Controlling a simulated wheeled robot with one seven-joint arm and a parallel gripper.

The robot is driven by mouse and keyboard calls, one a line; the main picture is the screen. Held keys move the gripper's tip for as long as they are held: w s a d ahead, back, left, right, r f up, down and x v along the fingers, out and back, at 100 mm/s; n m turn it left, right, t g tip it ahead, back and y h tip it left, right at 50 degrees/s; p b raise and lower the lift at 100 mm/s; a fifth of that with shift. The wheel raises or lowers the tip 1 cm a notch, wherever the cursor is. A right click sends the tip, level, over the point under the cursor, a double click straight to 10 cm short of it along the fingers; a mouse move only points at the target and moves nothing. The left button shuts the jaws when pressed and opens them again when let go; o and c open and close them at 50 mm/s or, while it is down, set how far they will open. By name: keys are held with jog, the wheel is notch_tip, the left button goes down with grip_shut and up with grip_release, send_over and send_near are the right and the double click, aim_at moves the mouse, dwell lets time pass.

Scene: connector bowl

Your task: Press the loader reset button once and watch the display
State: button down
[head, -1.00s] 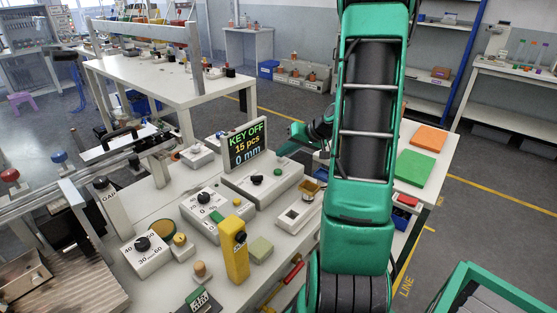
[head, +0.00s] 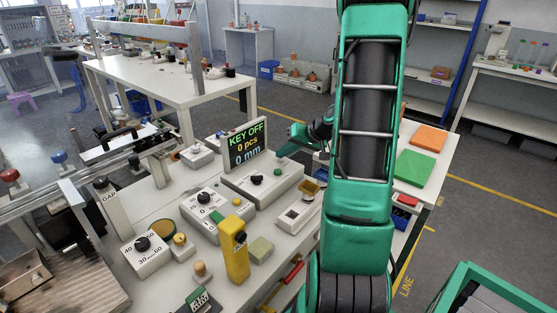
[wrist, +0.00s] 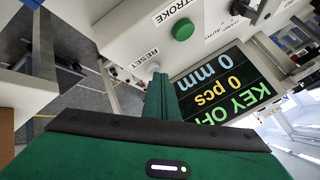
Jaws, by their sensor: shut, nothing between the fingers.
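The display (head: 246,145) stands at the back of a white control box (head: 262,190) and reads KEY OFF, 0 pcs, 0 mm. It shows upside down in the wrist view (wrist: 225,85). My gripper (head: 280,153) is shut and empty, just right of the display, at the box's back right. In the wrist view its green fingers (wrist: 157,82) reach to the RESET label (wrist: 145,57) on the box face. The reset button itself is not clearly visible; the fingertips cover the spot beside the label. I cannot tell whether they touch it.
A green button (wrist: 183,30) labelled STROKE and a black selector knob (wrist: 255,12) are close by on the same box. A yellow post (head: 237,250), a dial box (head: 143,252) and a GAP post (head: 112,205) crowd the bench. Green (head: 415,166) and orange (head: 428,139) plates lie at right.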

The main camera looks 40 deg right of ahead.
aim_at(283, 162)
jog(key=shift+r, duration=0.8)
notch_tip(283, 162, up, 5)
dwell(0.4)
jog(key=shift+a, duration=0.1)
dwell(0.7)
jog(key=s+a+g, duration=0.3)
jog(key=s+a, duration=0.2)
jog(key=s, duration=0.4)
jog(key=s+a+r+g+h, duration=0.1)
jog(key=s+a+g, duration=0.2)
jog(key=s+a, duration=0.3)
jog(key=s+a+g+h, duration=0.1)
jog(key=s+a+g, duration=0.2)
jog(key=s, duration=1.1)
jog(key=a, duration=0.3)
jog(key=shift+a+r, duration=0.25)
